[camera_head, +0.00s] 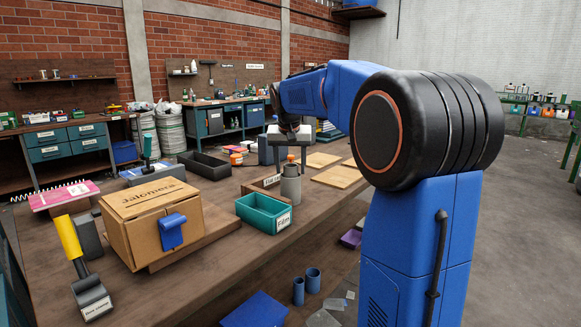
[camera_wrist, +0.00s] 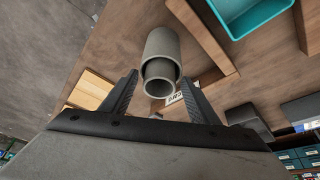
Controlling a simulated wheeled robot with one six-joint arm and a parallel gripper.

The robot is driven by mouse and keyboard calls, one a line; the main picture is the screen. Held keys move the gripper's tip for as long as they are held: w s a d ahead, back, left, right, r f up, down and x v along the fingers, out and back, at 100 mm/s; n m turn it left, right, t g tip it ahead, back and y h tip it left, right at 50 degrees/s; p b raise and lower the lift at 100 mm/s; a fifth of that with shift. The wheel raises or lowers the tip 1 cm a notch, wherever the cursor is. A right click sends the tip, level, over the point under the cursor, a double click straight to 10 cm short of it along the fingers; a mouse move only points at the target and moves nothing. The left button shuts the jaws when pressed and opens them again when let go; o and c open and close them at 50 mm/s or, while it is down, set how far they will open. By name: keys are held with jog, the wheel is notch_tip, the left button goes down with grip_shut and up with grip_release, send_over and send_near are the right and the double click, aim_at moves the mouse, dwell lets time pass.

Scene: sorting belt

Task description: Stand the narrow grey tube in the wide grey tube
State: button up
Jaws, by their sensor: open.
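The wide grey tube (camera_head: 290,190) stands upright on the brown table, behind and right of the green tray. The narrow grey tube (camera_head: 291,170) stands in it, with its upper end sticking out of the top. In the wrist view the wide tube (camera_wrist: 164,45) shows with the open end of the narrow tube (camera_wrist: 158,88) poking out of it. My gripper (camera_head: 291,133) is above the tubes. In the wrist view my gripper (camera_wrist: 157,71) is open, its fingers spread on either side of the tubes with gaps. How deep the narrow tube sits is hidden.
A green tray (camera_head: 241,210) stands close to the tubes; it also shows in the wrist view (camera_wrist: 268,22). A cardboard box (camera_head: 128,222) and a dark tray (camera_head: 181,163) are to the left. Flat wooden boards (camera_head: 338,177) lie to the right.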

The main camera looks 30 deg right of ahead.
jog(key=shift+r, duration=0.25)
jog(key=v, duration=1.2)
jog(key=s+a+f+n+y, duration=0.1)
jog(key=s+a+f+n, duration=0.1)
jog(key=s+a+f, duration=0.3)
jog(key=s+a+f+n, duration=0.2)
jog(key=s+a+f, duration=0.3)
jog(key=s+f, duration=0.9)
jog(key=s+a+f+n+t+y, duration=0.1)
jog(key=s+a+f, duration=0.4)
jog(key=s+f, duration=0.5)
jog(key=s+n, duration=0.1)
jog(key=s, duration=0.5)
jog(key=shift+a+n+y, duration=0.2)
jog(key=shift+n+y, duration=0.1)
jog(key=shift+n, duration=0.1)
jog(key=shift+s, duration=0.1)
